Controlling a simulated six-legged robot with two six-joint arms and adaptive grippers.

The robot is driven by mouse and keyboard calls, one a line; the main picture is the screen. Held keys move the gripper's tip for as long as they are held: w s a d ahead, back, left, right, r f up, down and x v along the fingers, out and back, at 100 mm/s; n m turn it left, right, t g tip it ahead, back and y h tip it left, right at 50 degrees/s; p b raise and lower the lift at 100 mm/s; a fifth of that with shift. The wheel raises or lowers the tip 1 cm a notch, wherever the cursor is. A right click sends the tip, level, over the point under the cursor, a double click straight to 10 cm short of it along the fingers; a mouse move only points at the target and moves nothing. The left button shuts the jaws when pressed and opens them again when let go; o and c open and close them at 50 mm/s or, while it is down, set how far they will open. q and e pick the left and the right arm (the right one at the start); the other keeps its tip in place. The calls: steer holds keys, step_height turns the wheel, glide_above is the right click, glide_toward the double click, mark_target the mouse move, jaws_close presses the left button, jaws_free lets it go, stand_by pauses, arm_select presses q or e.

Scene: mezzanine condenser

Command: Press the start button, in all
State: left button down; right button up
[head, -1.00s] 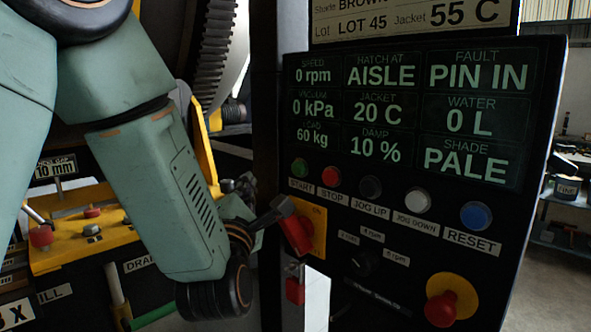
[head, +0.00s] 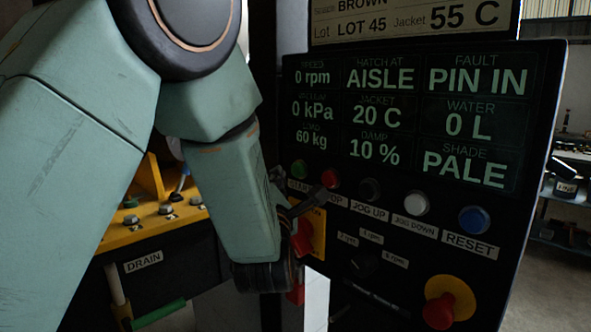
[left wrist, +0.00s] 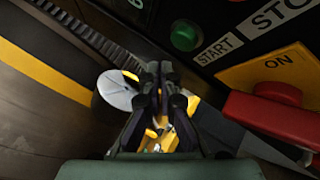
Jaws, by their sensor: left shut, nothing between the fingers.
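The green start button (head: 299,169) is at the left end of the button row on the black control panel (head: 400,210), above a partly covered START label. It also shows in the left wrist view (left wrist: 185,37), up and right of the fingers. My left gripper (head: 326,196) is shut and empty. In the head view its fingers overlap the START and STOP labels, below and right of the green button. In the left wrist view the fingers (left wrist: 165,75) look apart from the button. My right gripper is not in view.
The red stop button (head: 330,178) is close to my fingertips in the head view. A red switch on a yellow plate (head: 318,222) is just below. Jog, white and blue reset (head: 474,219) buttons continue right; a red emergency stop (head: 440,308) is lower right. The display reads FAULT PIN IN.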

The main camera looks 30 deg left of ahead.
arm_select(q)
steer(key=shift+w+d, duration=0.25)
steer(key=shift+w, duration=0.4)
steer(key=shift+f, duration=0.1)
steer(key=shift+w, duration=0.15)
stand_by(0.8)
steer(key=shift+w+d+b, duration=0.15)
steer(key=shift+w+b, duration=0.1)
steer(key=shift+b, duration=0.15)
steer(key=shift+w+d, duration=0.2)
steer(key=shift+w, duration=0.3)
stand_by(0.8)
steer(key=shift+s, duration=0.1)
steer(key=shift+s+a+b, duration=0.3)
steer(key=shift+s+b, duration=0.25)
steer(key=shift+s, duration=0.25)
